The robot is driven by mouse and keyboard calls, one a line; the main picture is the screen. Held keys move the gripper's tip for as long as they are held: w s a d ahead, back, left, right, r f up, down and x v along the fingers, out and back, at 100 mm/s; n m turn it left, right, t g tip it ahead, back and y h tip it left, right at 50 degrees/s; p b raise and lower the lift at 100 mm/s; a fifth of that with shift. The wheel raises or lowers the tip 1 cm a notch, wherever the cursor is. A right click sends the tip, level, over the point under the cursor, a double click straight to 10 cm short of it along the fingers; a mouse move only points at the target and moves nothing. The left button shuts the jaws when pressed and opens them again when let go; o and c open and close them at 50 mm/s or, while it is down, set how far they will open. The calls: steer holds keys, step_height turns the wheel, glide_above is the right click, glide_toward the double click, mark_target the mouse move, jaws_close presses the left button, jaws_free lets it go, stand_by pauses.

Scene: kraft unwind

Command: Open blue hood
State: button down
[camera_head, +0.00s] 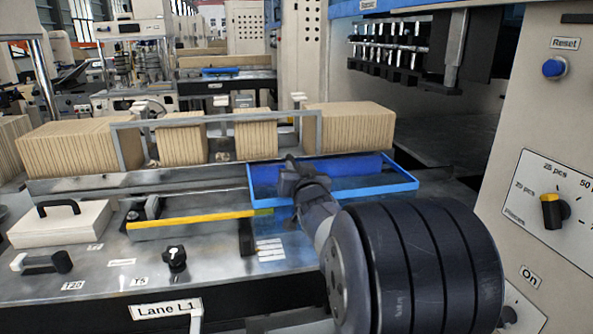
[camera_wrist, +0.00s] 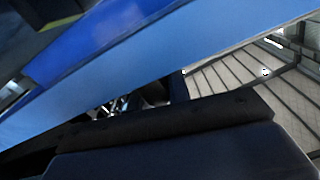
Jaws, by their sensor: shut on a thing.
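The blue hood (camera_head: 378,192) is a blue-framed cover with a darker, seemingly see-through panel. It lies low and nearly flat at the middle of the machine, in front of the packs of brown sheets. My gripper (camera_head: 289,176) is at the hood's left part and is shut on its frame. My arm hides some of the hood's near left edge. In the wrist view, the blue frame (camera_wrist: 150,58) crosses the picture diagonally, close to the dark gripper parts at the bottom. The exact contact of the fingertips is hidden.
Brown sheet packs (camera_head: 348,117) stand behind the hood, with a grey metal bracket (camera_head: 118,150) around some. A yellow-edged bar (camera_head: 200,218) lies left of the hood. A cream panel with a blue Reset button (camera_head: 554,68) and a selector knob (camera_head: 552,211) rises at right.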

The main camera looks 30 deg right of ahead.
steer(key=c, duration=1.4)
jaws_free()
steer(key=shift+o, duration=0.2)
steer(key=shift+s, duration=0.1)
steer(key=b+v, duration=0.1)
steer(key=v, duration=0.9)
steer(key=shift+s, duration=0.3)
steer(key=shift+w+a, duration=0.1)
steer(key=p+x, duration=0.1)
steer(key=x, duration=0.9)
steer(key=shift+w, duration=0.35)
steer(key=shift+w+a, duration=0.1)
steer(key=shift+a, duration=0.1)
steer(key=shift+a, duration=0.2)
